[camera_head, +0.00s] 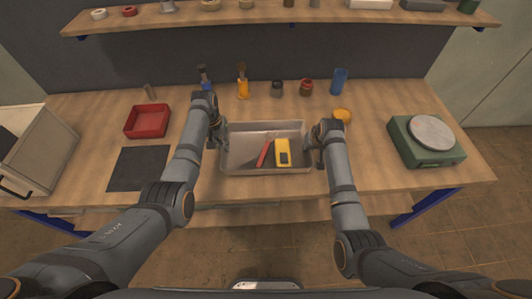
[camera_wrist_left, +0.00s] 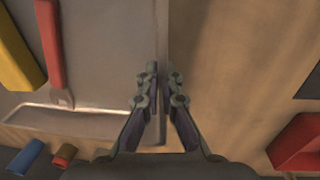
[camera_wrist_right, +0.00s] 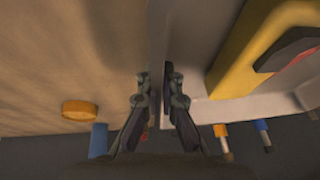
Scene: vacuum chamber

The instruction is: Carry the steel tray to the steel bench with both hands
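The steel tray (camera_head: 235,164) is a shallow grey rectangular tray on the wooden workbench, near its front edge. It holds a red-handled tool (camera_head: 264,152) and a yellow meter (camera_head: 282,152). My left gripper (camera_head: 220,140) is at the tray's left end; in the left wrist view its fingers (camera_wrist_left: 161,72) close on the tray's side wall. My right gripper (camera_head: 318,148) is at the right end; in the right wrist view its fingers (camera_wrist_right: 158,80) stand on both sides of the opposite wall and appear closed on it. I cannot see a steel bench.
The wooden workbench (camera_head: 385,175) carries a red bin (camera_head: 147,121), a dark mat (camera_head: 139,168), a green scale (camera_head: 427,141) and a grey open box (camera_head: 40,150). A shelf (camera_head: 280,17) runs above.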

